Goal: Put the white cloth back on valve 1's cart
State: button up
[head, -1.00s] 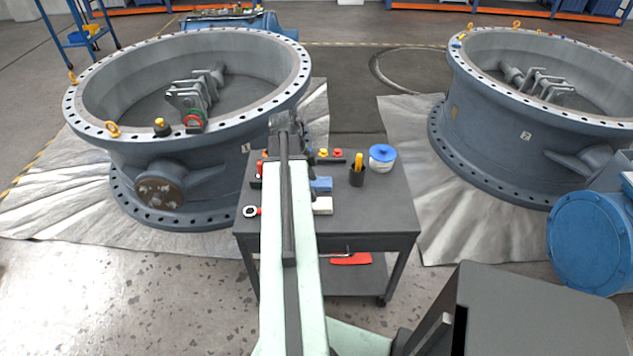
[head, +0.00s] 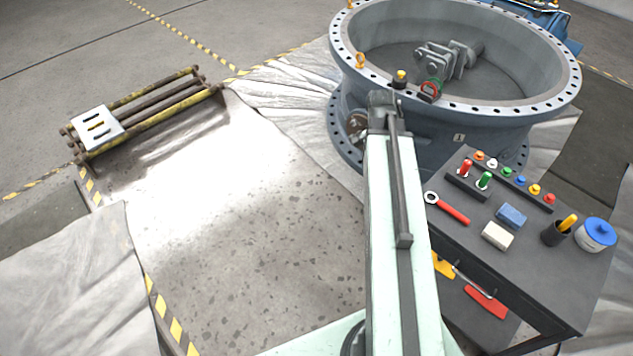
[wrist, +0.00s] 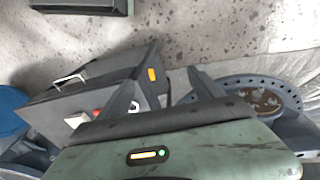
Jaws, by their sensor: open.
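A small white folded block, likely the white cloth (head: 497,236), lies on the dark cart (head: 575,290) in front of valve 1 (head: 350,110). It is near the cart's front edge, just in front of a blue block (head: 512,215). In the head view my arm reaches toward valve 1's near rim, left of the cart; the fingertips are hidden there. In the wrist view my gripper (wrist: 163,90) is open, its two dark fingers apart with nothing seen between them. The cart (wrist: 105,75) shows beyond them, with a small white patch I cannot identify.
The cart also holds a red wrench (head: 452,211), colored knobs, a dark cup (head: 554,234) and a blue-lidded tub (head: 597,234). A red tool (head: 486,301) lies on its lower shelf. A yellow pipe rack (head: 150,108) stands at left. The floor between is clear.

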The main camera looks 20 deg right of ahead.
jog(key=w+a+n, duration=0.2)
jog(key=a+n, duration=0.5)
jog(key=a, duration=0.7)
jog(key=w+a+n+y, duration=0.1)
jog(key=w+a+n, duration=0.2)
jog(key=a+n, duration=0.4)
jog(key=shift+a+t, duration=0.4)
jog(key=shift+a, duration=3.1)
jog(key=shift+w+f, duration=0.1)
